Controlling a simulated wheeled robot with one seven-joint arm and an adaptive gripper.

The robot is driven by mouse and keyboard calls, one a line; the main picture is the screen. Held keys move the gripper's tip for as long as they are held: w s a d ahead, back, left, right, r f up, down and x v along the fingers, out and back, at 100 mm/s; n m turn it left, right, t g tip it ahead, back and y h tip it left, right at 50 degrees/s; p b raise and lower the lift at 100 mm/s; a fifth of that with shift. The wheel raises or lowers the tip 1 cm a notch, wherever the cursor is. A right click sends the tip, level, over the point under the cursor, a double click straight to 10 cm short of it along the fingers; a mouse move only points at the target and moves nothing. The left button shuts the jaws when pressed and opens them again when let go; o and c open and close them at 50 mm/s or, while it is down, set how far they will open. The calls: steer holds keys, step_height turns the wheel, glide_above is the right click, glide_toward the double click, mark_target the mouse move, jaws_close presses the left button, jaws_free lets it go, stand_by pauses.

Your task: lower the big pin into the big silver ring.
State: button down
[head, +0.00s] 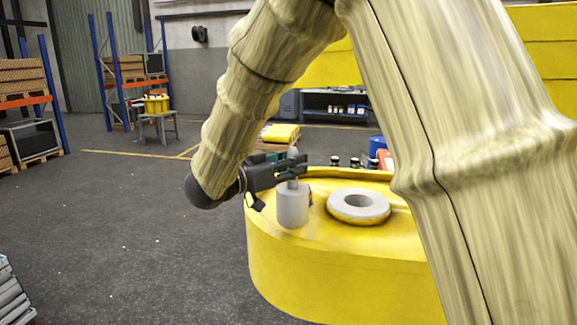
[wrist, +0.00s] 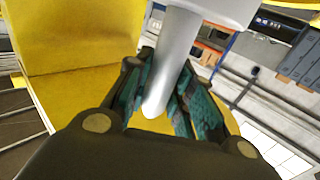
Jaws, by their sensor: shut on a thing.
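The big pin (head: 292,208) is grey, with a wide cylinder below and a thinner stem above. It is upright over the yellow boom part, left of the ring and apart from it in the picture. I cannot tell whether its lower end touches the yellow surface. The big silver ring (head: 358,205) lies flat on the yellow top with its hole open. My gripper (head: 291,170) reaches in from the left and is shut on the pin's stem. In the wrist view, the stem (wrist: 172,70) lies between the teal finger pads of my gripper (wrist: 160,98); the ring is not identifiable there.
The yellow boom part (head: 335,262) has a raised rim at the back. Several small dark-topped bottles (head: 354,162) and a blue container (head: 377,145) show behind it. A yellow crate (head: 156,104) sits on a distant stand. The floor at left is mostly clear. My arm hides the right side.

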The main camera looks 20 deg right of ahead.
steer(key=shift+b+x, duration=1.9)
steer(key=shift+x, duration=11.95)
step_height(320, 180, down, 12)
steer(key=b, duration=0.4)
